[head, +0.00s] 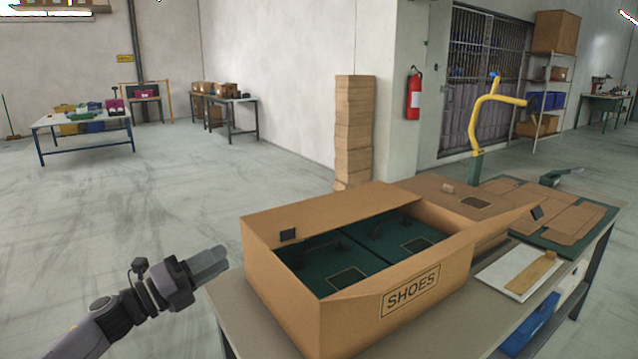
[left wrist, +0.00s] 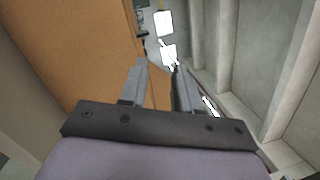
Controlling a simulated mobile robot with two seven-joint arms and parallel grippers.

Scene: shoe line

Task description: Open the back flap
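The tan cardboard shoe box (head: 345,325), marked SHOES on its near side, stands on the table. Its top is open and shows a dark green interior with dark shapes and outlined rectangles. A broad tan panel (head: 320,208) runs along the far edge; I cannot tell for sure how far it is folded. My right gripper is out of view.
The table (head: 235,310) has bare room left of the box. Flat cardboard (head: 575,215) on a green mat, a white board (head: 515,272) and a yellow curved pipe (head: 480,110) are to the right. A cardboard stack (head: 354,125) stands behind.

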